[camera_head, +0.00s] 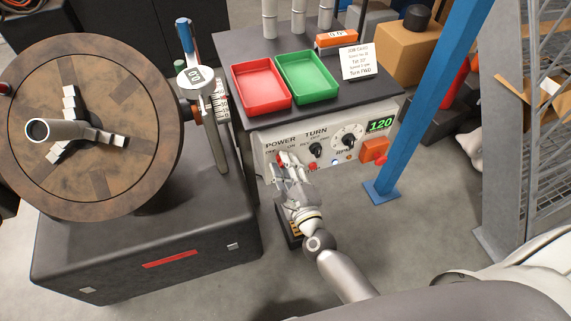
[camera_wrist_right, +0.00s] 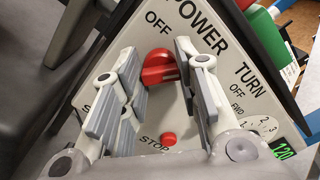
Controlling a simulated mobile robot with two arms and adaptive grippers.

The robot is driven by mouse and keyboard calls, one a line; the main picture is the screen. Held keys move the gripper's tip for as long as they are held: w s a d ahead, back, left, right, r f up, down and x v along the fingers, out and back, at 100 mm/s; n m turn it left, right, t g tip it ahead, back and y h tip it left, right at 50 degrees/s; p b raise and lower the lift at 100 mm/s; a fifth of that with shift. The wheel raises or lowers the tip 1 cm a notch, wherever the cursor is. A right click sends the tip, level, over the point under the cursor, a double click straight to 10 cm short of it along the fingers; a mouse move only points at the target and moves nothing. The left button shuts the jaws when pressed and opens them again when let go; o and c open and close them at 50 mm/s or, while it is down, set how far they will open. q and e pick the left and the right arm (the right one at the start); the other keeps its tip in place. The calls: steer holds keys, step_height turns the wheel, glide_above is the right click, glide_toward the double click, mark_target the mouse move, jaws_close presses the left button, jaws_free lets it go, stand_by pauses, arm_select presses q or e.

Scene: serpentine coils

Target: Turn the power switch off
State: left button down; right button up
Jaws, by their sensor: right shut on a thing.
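The power switch is a red rotary knob (camera_wrist_right: 158,68) on the grey control panel (camera_wrist_right: 215,95), below the word POWER. In the right wrist view OFF shows above it; the ON label is hidden by a finger there. My right gripper (camera_wrist_right: 155,62) has its fingers on either side of the knob and is shut on it. In the head view my right gripper (camera_head: 288,168) is at the panel's left end and covers most of the knob. I cannot tell exactly which way the knob points. My left gripper is not in view.
The panel also has a red STOP button (camera_wrist_right: 168,138), a black TURN knob (camera_head: 316,149), a dial (camera_head: 348,138) and a green display (camera_head: 381,124) reading 120. A lathe chuck (camera_head: 90,120) stands at left, a blue post (camera_head: 430,100) at right. Red and green trays sit above.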

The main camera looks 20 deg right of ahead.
steer(key=n+p, duration=0.3)
steer(key=n, duration=0.5)
steer(key=n+p, duration=0.3)
steer(key=n, duration=0.4)
steer(key=shift+f+n, duration=0.2)
steer(key=shift+n, duration=0.5)
steer(key=o, duration=1)
steer(key=s, duration=1.2)
steer(key=shift+d, duration=0.2)
